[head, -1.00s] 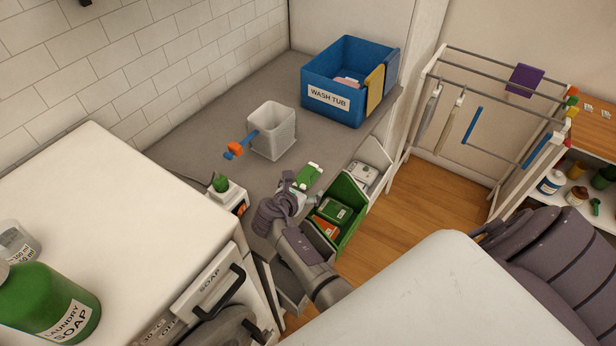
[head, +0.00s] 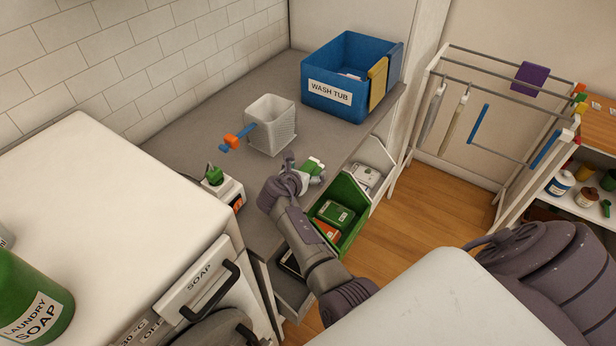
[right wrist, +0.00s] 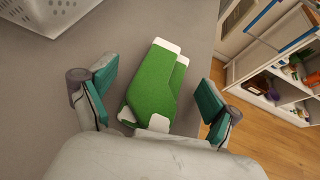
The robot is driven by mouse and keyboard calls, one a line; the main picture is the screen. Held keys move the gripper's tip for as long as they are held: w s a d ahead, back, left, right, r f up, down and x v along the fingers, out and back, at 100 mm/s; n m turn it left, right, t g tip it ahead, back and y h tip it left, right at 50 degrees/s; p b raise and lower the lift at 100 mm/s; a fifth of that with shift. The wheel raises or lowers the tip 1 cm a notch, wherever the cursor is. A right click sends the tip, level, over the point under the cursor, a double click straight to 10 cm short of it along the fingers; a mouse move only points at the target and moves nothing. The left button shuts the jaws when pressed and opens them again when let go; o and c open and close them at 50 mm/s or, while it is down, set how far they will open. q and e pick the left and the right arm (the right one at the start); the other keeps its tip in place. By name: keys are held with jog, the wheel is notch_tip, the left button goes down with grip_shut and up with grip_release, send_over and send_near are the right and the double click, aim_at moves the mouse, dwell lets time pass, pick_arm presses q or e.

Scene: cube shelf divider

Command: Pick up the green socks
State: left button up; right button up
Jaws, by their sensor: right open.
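The green socks (head: 315,167) lie folded on the grey counter, a green pair with white cuffs, toes and heel patches. They also show in the right wrist view (right wrist: 152,92), lying between my fingers. My right gripper (head: 303,180) is at the socks in the head view and partly hides them. In the right wrist view the right gripper (right wrist: 155,95) is open, one teal-padded finger on each side of the socks. A gap shows between each finger and the fabric. My left gripper is not in view.
A white basket (head: 270,138) stands behind the socks, with a blue and orange piece beside it. A blue wash tub (head: 333,103) stands at the back. A small white box (head: 222,188) is left of my gripper.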

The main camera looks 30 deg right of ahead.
jog(key=shift+r, duration=0.1)
jog(key=c, duration=1.2)
jog(key=shift+c, duration=0.2)
